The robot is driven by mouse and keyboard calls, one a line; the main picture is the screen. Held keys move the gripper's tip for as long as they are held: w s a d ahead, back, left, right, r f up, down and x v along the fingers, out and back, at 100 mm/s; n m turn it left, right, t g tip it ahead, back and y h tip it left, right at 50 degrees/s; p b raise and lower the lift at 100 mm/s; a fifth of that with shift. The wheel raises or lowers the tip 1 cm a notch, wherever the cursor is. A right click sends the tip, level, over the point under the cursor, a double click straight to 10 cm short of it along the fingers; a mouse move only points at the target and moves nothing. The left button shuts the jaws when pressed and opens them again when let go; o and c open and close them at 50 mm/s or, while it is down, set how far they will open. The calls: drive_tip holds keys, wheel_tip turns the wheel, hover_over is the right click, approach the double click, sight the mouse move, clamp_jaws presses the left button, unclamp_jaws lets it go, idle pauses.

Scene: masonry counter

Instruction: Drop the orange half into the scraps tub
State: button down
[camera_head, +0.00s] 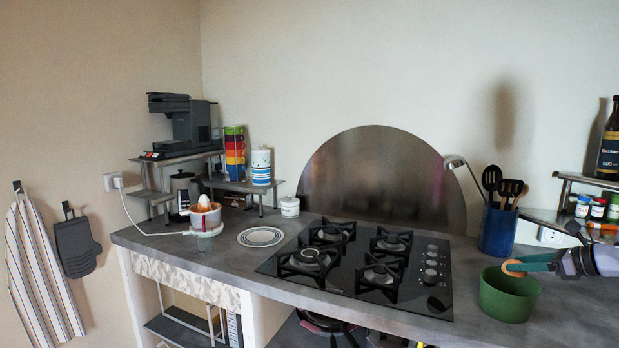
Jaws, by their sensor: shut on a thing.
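The orange half (514,268) shows as a small orange round shape with a paler middle. My gripper (522,264) comes in from the right and is shut on it. The orange half is over the green tub (508,297), near its back rim in the picture. The tub stands on the counter right of the hob and looks like the scraps tub. I cannot tell how far the orange half is above the rim. The tub's bottom is hidden.
The gas hob (365,266) is left of the tub. A blue utensil crock (497,230) stands close behind the tub. A shelf with spice jars (598,208) is at the right. A citrus juicer (205,216) and a striped plate (260,237) are at the left.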

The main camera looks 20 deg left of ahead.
drive_tip(key=shift+f, duration=1.25)
drive_tip(key=shift+c, duration=0.4)
unclamp_jaws()
drive_tip(key=shift+d, duration=0.1)
drive_tip(key=v, duration=1)
drive_tip(key=shift+s+d, duration=0.25)
drive_tip(key=shift+d, duration=0.05)
drive_tip(key=shift+r, duration=0.1)
